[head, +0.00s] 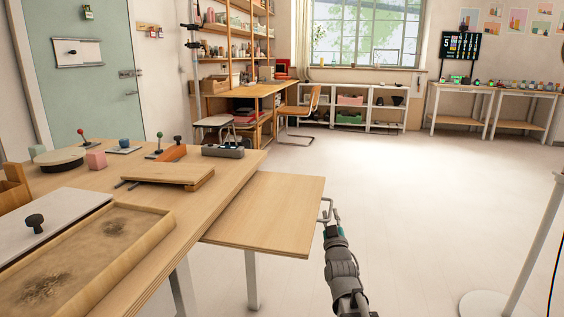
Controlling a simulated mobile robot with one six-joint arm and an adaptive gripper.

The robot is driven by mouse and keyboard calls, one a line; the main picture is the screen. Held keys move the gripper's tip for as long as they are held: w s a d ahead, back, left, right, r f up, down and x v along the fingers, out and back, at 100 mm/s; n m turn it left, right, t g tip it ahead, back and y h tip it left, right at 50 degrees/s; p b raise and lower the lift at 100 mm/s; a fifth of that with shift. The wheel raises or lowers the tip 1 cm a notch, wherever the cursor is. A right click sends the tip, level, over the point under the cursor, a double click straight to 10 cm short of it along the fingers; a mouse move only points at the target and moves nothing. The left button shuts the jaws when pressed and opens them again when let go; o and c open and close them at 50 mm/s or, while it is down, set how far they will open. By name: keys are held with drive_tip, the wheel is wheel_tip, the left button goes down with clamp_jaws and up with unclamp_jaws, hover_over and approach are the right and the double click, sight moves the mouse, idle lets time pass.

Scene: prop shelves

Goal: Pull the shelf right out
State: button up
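The pull-out shelf (268,212) is a flat, light wooden board. It extends well out to the right from under the top of the wooden workbench (215,196). My gripper (326,210) is at the shelf's right edge, near its middle, with my arm reaching up from the bottom of the view. The gripper's fingers are small and pale here. I cannot make out whether they are closed, or whether they hold a handle on that edge. The shelf's inner end is hidden under the bench top.
The bench top holds a shallow wooden tray (150,222), a wooden board (168,172), a grey socket block (223,151) and several small knobbed props. A pale stand (528,250) with a round base is at the right. The floor (425,200) between is clear.

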drive_tip(key=s+d+f+m+g+p, duration=0.15)
drive_tip(key=s+f+g+p, duration=0.4)
drive_tip(key=f+g, duration=0.7)
drive_tip(key=s+f+m+g+p, duration=0.1)
drive_tip(key=s+g+p, duration=0.1)
drive_tip(key=s+g, duration=0.5)
drive_tip(key=s+f+m+g+p, duration=0.2)
drive_tip(key=s+g, duration=0.1)
drive_tip(key=s, duration=0.8)
wheel_tip(320, 180, up, 37)
drive_tip(key=p, duration=3.7)
drive_tip(key=shift+d, duration=0.35)
drive_tip(key=shift+s+n, duration=0.2)
drive_tip(key=shift+n, duration=0.05)
